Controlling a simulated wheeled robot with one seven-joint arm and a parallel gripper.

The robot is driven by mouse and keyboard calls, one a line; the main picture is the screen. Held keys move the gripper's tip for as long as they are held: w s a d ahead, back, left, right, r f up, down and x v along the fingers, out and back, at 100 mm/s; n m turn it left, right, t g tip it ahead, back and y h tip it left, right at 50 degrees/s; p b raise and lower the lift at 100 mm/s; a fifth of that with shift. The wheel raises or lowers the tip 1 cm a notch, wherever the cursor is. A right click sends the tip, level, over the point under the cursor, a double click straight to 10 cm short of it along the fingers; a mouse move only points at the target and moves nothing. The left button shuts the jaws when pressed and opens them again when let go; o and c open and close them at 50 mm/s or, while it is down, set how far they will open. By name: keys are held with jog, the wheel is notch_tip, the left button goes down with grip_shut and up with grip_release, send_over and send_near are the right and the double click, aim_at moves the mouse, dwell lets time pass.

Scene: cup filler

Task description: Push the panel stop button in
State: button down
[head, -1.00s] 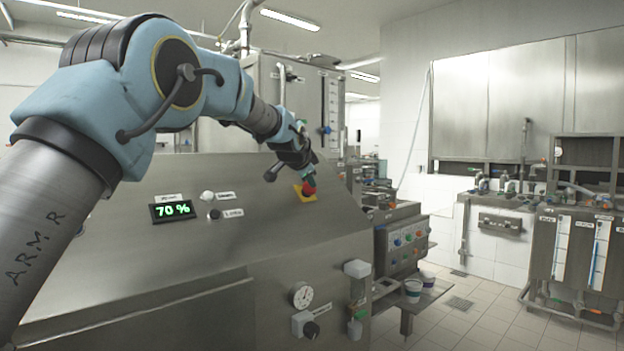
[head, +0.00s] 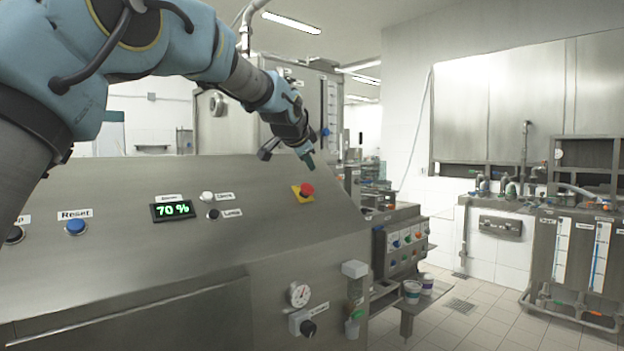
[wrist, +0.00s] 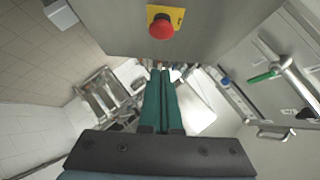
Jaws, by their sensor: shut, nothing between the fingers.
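The panel stop button (head: 307,189) is a red mushroom head on a yellow plate, at the upper right of the sloping steel panel. It also shows in the wrist view (wrist: 161,27), at the top centre. My gripper (head: 310,165) is just above the button in the head view, with a visible gap between them. In the wrist view its two green fingers (wrist: 161,72) are together with nothing between them, and the tips lie below the button in the picture. I cannot tell from these frames how far in the button is.
The panel carries a 70 % display (head: 173,210), a blue Reset button (head: 76,227) and two small knobs beside the display. A gauge (head: 300,294) and a black knob (head: 309,328) are lower right. Space above the panel is free.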

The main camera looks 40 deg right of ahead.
jog(key=shift+b+v, duration=0.4)
jog(key=shift+v, duration=1.85)
